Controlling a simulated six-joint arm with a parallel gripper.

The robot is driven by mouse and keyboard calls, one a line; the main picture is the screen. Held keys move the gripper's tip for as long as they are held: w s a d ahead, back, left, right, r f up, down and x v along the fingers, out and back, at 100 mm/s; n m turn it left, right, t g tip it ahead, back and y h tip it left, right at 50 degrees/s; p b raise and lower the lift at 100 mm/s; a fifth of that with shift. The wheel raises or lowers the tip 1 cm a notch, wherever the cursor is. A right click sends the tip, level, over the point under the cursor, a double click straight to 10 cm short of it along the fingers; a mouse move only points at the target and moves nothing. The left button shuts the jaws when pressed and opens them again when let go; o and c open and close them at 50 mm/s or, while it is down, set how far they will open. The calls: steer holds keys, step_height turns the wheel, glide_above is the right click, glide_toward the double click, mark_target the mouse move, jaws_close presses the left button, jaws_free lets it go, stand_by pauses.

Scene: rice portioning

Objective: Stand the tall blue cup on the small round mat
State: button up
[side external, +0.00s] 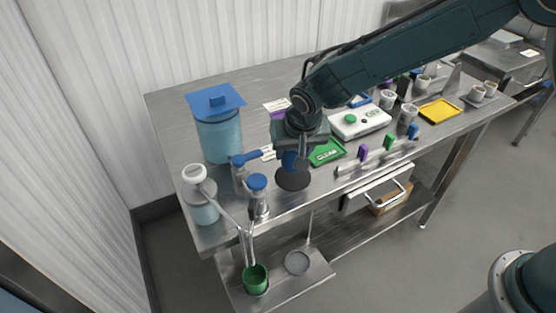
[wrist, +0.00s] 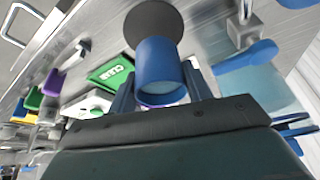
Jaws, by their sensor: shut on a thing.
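The blue cup (wrist: 161,68) is between the two fingers of my gripper (wrist: 162,88) in the wrist view, and its open rim faces the camera. My gripper is shut on it. In the side view the cup (side external: 289,162) shows just under my gripper (side external: 290,155), partly hidden by it. The small round mat (side external: 293,181) is dark and lies flat on the metal table. The cup overlaps the mat's back edge in the side view. The mat also shows just beyond the cup in the wrist view (wrist: 150,17). I cannot tell whether the cup touches it.
Blue-topped dispensers (side external: 257,196) and a large blue-lidded container (side external: 220,138) stand to the left. A green sign (side external: 327,152) lies right of the mat. A white scale (side external: 360,123) and a yellow tray (side external: 440,111) are farther right. The table's front edge is close to the mat.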

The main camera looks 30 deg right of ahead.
steer(key=shift+f, duration=1.8)
steer(key=shift+f, duration=0.1)
steer(key=o, duration=1)
steer(key=shift+o, duration=0.2)
steer(key=v, duration=1.2)
steer(key=shift+r, duration=0.2)
